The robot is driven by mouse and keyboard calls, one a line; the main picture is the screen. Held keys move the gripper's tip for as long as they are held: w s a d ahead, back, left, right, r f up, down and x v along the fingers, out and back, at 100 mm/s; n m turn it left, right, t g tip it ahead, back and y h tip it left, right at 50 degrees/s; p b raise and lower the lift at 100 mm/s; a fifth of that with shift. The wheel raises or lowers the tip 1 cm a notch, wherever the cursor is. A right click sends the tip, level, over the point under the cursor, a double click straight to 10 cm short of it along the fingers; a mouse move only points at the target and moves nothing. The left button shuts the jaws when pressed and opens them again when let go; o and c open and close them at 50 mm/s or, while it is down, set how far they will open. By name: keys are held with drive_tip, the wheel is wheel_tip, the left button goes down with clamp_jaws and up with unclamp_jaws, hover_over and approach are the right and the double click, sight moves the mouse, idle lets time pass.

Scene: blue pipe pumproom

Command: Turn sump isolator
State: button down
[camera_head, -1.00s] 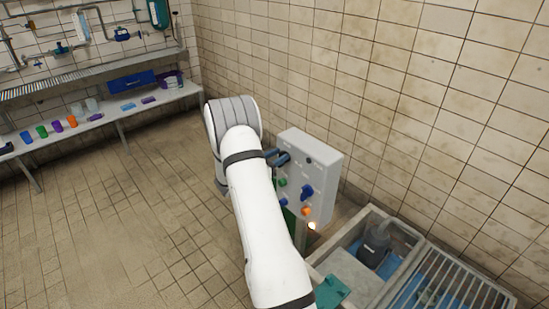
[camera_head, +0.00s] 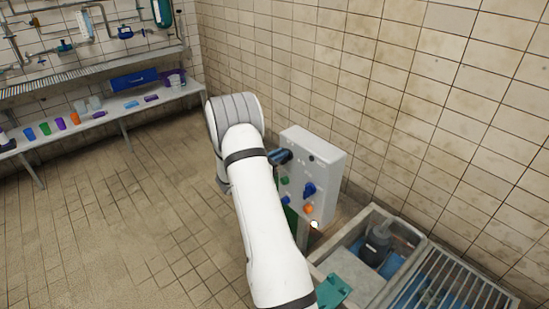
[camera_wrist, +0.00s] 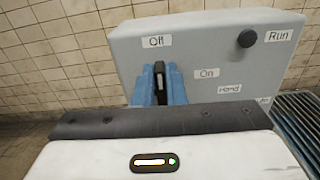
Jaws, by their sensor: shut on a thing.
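The isolator handle (camera_wrist: 161,84) is a dark, narrow grip on the grey control box, seen in the wrist view. Its top end lies just below the "Off" label (camera_wrist: 157,41), and the "On" label (camera_wrist: 207,73) is to its right. My gripper (camera_wrist: 160,92) has its blue fingers on both sides of the handle and is shut on it. In the head view my gripper (camera_head: 281,157) reaches the upper left of the control box (camera_head: 323,165). The handle itself is mostly hidden by the fingers there.
The box also carries a blue knob (camera_head: 309,189), an orange button (camera_head: 308,208) and a lit white lamp (camera_head: 314,224). A sump pit (camera_head: 348,268) with a grating (camera_head: 455,285) lies at lower right. A shelf with cups (camera_head: 100,116) stands far left. The floor at left is clear.

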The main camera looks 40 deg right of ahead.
drive_tip(key=m+b, duration=0.2)
drive_tip(key=b, duration=0.2)
drive_tip(key=s+f+m+b, duration=0.1)
drive_tip(key=m+b, duration=0.2)
drive_tip(key=b, duration=0.1)
drive_tip(key=m+b, duration=0.2)
drive_tip(key=b, duration=0.2)
drive_tip(key=shift+s+d+f, duration=0.25)
drive_tip(key=shift+s+d, duration=0.05)
drive_tip(key=shift+d, duration=0.05)
drive_tip(key=m+b, duration=0.2)
drive_tip(key=b, duration=0.2)
drive_tip(key=m+b, duration=0.2)
drive_tip(key=b, duration=0.2)
drive_tip(key=f+m+b, duration=0.1)
drive_tip(key=m+b, duration=0.1)
drive_tip(key=b, duration=0.2)
drive_tip(key=shift+s+m, duration=0.3)
drive_tip(key=shift+s, duration=0.1)
drive_tip(key=m+b, duration=0.2)
drive_tip(key=b, duration=0.3)
drive_tip(key=shift+f+m+b, duration=0.2)
drive_tip(key=shift+m+b, duration=0.15)
drive_tip(key=shift+m, duration=0.05)
drive_tip(key=shift+m+b, duration=0.6)
drive_tip(key=shift+b, duration=0.4)
drive_tip(key=shift+r, duration=0.2)
drive_tip(key=c, duration=1.5)
unclamp_jaws()
